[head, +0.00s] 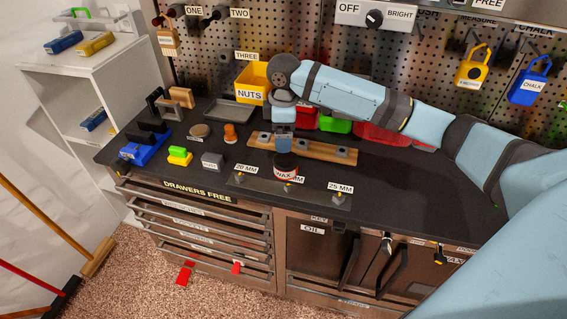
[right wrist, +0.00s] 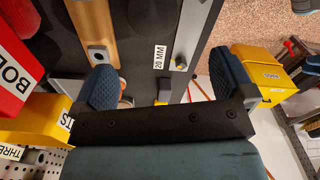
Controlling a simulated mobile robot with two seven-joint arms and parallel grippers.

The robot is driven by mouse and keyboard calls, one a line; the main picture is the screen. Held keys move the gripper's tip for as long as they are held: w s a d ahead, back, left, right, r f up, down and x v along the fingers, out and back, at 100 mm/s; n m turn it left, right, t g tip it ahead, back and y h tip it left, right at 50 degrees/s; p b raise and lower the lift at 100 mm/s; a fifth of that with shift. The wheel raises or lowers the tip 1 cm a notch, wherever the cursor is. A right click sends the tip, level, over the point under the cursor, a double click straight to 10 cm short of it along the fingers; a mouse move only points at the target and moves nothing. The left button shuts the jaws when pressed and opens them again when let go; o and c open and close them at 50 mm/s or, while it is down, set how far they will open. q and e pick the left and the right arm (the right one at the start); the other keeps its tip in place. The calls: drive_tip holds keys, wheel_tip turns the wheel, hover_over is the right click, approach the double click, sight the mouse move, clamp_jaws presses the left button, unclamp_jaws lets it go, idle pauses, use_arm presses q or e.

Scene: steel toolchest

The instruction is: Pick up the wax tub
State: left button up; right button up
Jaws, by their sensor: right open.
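The wax tub (head: 286,171) is a small round tub with a dark lid, a white WAX label and red on its side. It stands on the black worktop between the wooden rail and the metal strip. My right gripper (head: 284,133) comes down just behind and above it in the head view, and partly overlaps the wooden rail. In the right wrist view its two blue fingers (right wrist: 160,88) are spread apart with nothing held between them. I cannot surely make out the tub in that view. My left gripper is not in view.
The wooden rail (head: 325,149) with metal fittings lies behind the tub, and a metal strip (head: 262,187) with size labels in front. A yellow NUTS bin (head: 253,82), a grey tray (head: 231,113) and an orange object (head: 230,133) stand to the left. Worktop right of the tub is clear.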

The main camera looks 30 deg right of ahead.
sight(284, 159)
wheel_tip(284, 159, down, 8)
drive_tip(key=shift+d, duration=0.1)
drive_tip(key=f, duration=0.3)
drive_tip(key=f+p, duration=0.1)
drive_tip(key=f, duration=0.1)
drive_tip(key=shift+w+d+f, duration=0.1)
drive_tip(key=shift+w+d, duration=0.15)
drive_tip(key=shift+d, duration=0.05)
drive_tip(key=c, duration=1)
